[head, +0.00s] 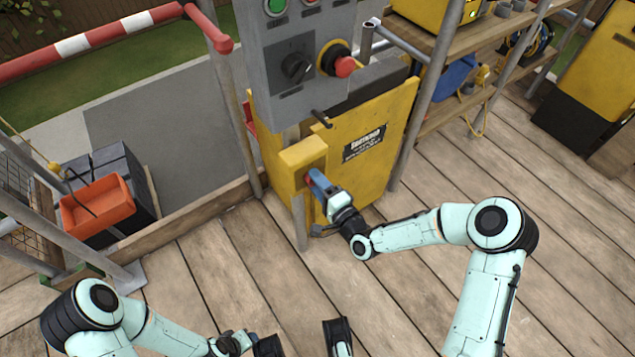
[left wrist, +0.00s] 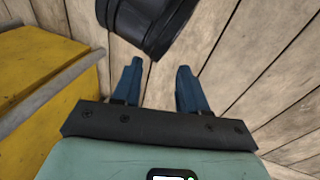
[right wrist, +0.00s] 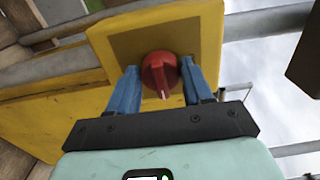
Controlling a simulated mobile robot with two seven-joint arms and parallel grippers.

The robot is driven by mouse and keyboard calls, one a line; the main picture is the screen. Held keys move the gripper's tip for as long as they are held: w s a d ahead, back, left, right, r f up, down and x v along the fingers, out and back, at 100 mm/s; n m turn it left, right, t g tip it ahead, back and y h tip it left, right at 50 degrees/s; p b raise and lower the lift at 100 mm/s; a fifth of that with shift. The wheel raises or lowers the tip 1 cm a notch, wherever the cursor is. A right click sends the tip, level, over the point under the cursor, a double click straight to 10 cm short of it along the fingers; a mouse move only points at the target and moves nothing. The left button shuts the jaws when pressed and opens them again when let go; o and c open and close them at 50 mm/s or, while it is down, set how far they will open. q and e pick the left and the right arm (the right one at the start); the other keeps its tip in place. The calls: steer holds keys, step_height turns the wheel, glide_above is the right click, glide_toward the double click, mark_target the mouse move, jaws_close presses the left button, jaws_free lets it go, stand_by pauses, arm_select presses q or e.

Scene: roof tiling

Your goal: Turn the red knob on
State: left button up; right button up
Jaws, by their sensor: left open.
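The red knob (right wrist: 160,72) sits on the face of a small yellow box (head: 303,152) fixed to a yellow cabinet. In the right wrist view its pale pointer line runs roughly up and down. In the head view the knob is mostly hidden by my right gripper (head: 314,180). That gripper is open, with one blue finger on each side of the knob; the right wrist view also shows its fingers (right wrist: 160,78). I cannot tell whether they touch the knob. My left gripper (left wrist: 157,75) is open and empty, low over the planks.
A grey control panel (head: 285,95) with a black rotary switch (head: 296,66) and red mushroom button (head: 345,67) stands above the yellow cabinet (head: 375,130). Metal posts flank it. An orange tray (head: 97,206) is at the left. Plank floor (head: 420,190) is clear at right.

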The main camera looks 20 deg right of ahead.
steer(key=o, duration=0.3)
arm_select(q)
steer(key=shift+g+h, duration=0.3)
steer(key=shift+g, duration=0.2)
steer(key=s, duration=0.1)
steer(key=s+d+r+p, duration=0.1)
steer(key=s+r+p, duration=0.1)
steer(key=shift+d+r, duration=0.15)
steer(key=shift+d, duration=0.1)
arm_select(e)
steer(key=v, duration=1.3)
steer(key=shift+s, duration=0.25)
